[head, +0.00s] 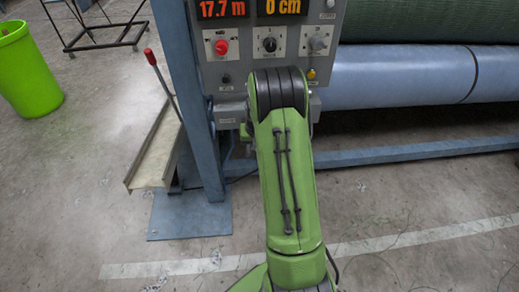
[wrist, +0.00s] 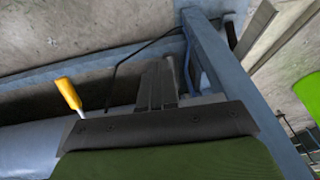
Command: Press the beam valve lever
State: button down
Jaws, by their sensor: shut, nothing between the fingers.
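A lever with a red grip (head: 151,57) leans beside the blue post in the head view. A yellow knob (head: 311,73) shows low on the right of the grey control panel. The wrist view shows a yellow handle (wrist: 68,92) on a thin metal rod, standing in front of the blue roll. No readable label tells which is the beam valve lever. My gripper (wrist: 158,72) is shut and empty, to the right of the yellow handle and apart from it. In the head view my green arm hides the gripper.
Blue (head: 400,78) and green rolls lie to the right. A green bin (head: 28,70) stands far left. Floor in front is clear.

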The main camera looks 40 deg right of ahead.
jog(key=s+a+r+p, duration=0.1)
jog(key=s+a+r, duration=0.2)
jog(key=s+r, duration=0.1)
jog(key=shift+s+a+r, duration=0.2)
jog(key=shift+s+a, duration=0.1)
jog(key=shift+s, duration=0.55)
